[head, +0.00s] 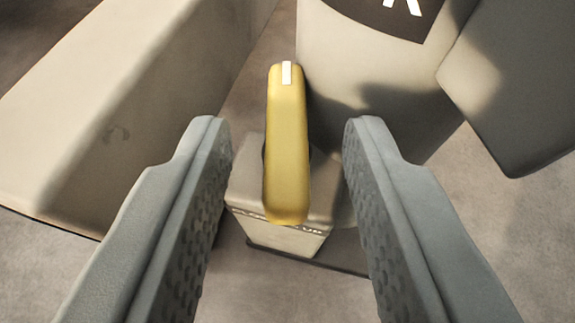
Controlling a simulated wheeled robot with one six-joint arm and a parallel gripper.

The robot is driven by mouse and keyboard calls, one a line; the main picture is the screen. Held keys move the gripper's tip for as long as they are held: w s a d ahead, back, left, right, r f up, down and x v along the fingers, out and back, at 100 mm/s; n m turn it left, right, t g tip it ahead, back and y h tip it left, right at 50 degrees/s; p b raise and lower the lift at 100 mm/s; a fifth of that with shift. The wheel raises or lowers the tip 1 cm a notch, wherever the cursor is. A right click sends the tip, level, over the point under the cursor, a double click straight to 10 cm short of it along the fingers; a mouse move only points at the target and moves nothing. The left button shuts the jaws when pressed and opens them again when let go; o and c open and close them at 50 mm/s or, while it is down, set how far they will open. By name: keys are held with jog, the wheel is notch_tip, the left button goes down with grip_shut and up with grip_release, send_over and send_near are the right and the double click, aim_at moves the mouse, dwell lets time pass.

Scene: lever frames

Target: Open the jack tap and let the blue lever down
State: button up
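A yellow handle (286,150) with a white mark at its far end sits on a small beige block (290,240); it looks like the jack tap. It points away from me, nearly straight up in the picture. My gripper (287,135) is open, with one grey finger on each side of the yellow handle. There is a visible gap between each finger and the handle, and neither appears to touch it. The blue lever is not in view.
A large beige rounded body (375,85) with a dark patch and white marking stands behind the handle. A long beige beam (110,105) lies at left. Another beige part (515,90) is at upper right. Grey floor (515,225) shows at lower right.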

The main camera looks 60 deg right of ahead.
jog(key=shift+a, duration=0.1)
jog(key=v, duration=1.7)
jog(key=shift+r, duration=0.2)
jog(key=shift+s, duration=0.15)
